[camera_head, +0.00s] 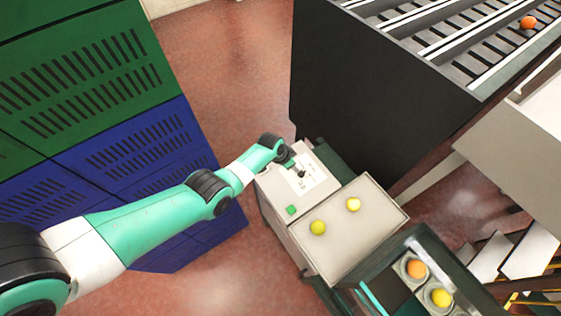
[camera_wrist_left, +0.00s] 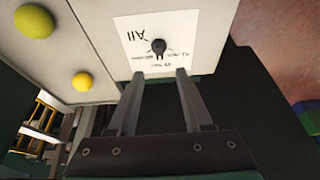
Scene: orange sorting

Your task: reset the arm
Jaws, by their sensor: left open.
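My left arm reaches in from the left in the head view, and its left gripper (camera_head: 295,163) is over the control box (camera_head: 275,186). In the left wrist view the gripper (camera_wrist_left: 158,76) is open and empty, its two fingers apart. A small black knob (camera_wrist_left: 158,46) on a white printed label (camera_wrist_left: 128,32) lies just ahead of the fingertips, with no visible contact. The knob also shows in the head view (camera_head: 301,173), close to the gripper. My right gripper is not in view.
A green button (camera_head: 291,210) sits on the box. A dark rack (camera_head: 382,296) holds an orange and yellow fruit. Green and blue crates (camera_head: 125,140) stand left, a black sorting machine (camera_head: 380,95) behind.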

